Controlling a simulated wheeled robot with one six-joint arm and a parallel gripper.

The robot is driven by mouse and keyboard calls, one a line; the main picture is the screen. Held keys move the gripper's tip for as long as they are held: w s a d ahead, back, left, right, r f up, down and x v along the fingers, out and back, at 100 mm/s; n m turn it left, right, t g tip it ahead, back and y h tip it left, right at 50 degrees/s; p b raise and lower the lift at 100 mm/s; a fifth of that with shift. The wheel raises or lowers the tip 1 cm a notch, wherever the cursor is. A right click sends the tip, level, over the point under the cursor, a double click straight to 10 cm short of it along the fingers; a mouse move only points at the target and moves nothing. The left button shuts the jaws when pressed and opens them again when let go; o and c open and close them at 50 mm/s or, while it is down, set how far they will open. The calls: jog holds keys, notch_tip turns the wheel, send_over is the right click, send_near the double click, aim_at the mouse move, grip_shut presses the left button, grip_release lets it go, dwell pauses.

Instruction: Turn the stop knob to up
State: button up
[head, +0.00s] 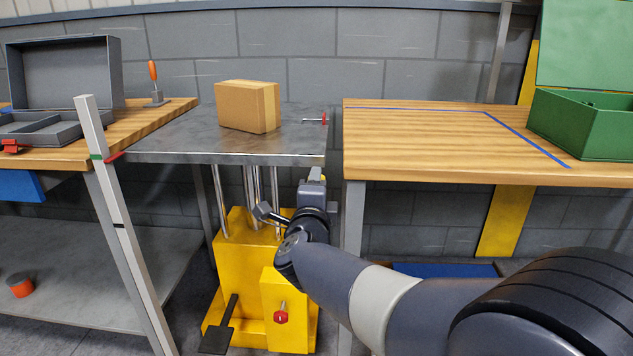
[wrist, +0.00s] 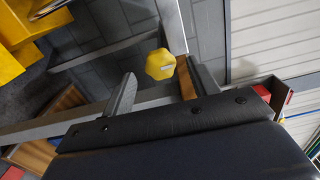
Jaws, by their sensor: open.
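A yellow lobed knob (wrist: 160,64) with a small pale label shows in the wrist view; I take it for the stop knob. In the wrist view my gripper (wrist: 158,84) is open, with one finger on each side below the knob. The knob appears between and just beyond the fingertips; I cannot tell if they touch. In the head view my gripper (head: 314,188) is just below the front right corner of the grey lift platform (head: 185,135). My arm and gripper mostly hide the knob there. The label is too small to read.
The yellow lift base (head: 240,265) carries a red knob (head: 281,317) and a pedal. A wooden table (head: 430,150) with a green box (head: 585,125) stands right.

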jog(key=s+p, duration=0.1)
jog(key=s, duration=0.6)
jog(key=shift+w+a, duration=0.1)
jog(key=w+b, duration=0.2)
jog(key=w, duration=0.8)
jog(key=shift+w, duration=0.4)
